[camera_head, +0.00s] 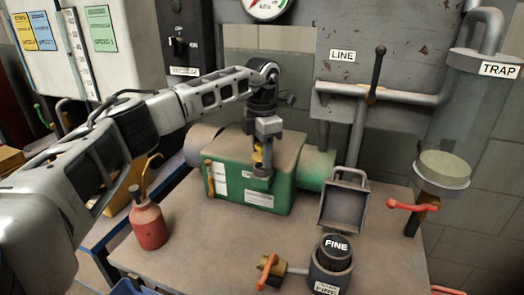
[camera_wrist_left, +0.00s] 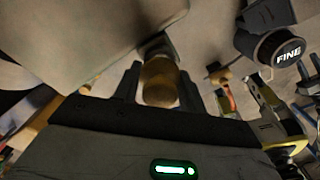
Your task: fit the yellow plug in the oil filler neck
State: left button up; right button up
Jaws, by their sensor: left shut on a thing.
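My left gripper (camera_head: 262,150) reaches down over the front of the green housing (camera_head: 228,182). It is shut on the yellow plug (camera_head: 258,156), which shows only as a small yellow patch in the head view. In the left wrist view the plug (camera_wrist_left: 160,84) is a brownish-yellow cylinder between the two fingers of my left gripper (camera_wrist_left: 158,88). A short grey collar, which looks like the oil filler neck (camera_wrist_left: 156,46), lies just beyond the plug's end. I cannot tell whether the plug touches it or sits in it. My right gripper is not in view.
A red oil can (camera_head: 149,226) stands left on the bench (camera_head: 205,250). A black cap marked FINE (camera_head: 336,247) and an open grey box (camera_head: 343,208) stand right. Pipes and a lever (camera_head: 375,75) are behind. The bench front centre is clear.

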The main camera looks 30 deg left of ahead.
pick_arm(q)
jog(key=shift+f+b, duration=0.35)
jog(key=shift+f, duration=0.35)
dwell(0.3)
jog(key=shift+s+d+f, duration=0.1)
jog(key=shift+s+f, duration=0.1)
jog(key=shift+f, duration=0.35)
dwell(0.5)
dwell(0.4)
dwell(0.4)
jog(key=shift+r+p, duration=0.2)
jog(key=shift+p, duration=0.2)
jog(key=shift+w+r+p, duration=0.1)
jog(key=shift+r+p, duration=0.2)
jog(key=shift+p, duration=0.1)
jog(key=shift+w+r, duration=0.1)
jog(key=shift+r, duration=0.1)
dwell(0.4)
jog(key=shift+r, duration=0.15)
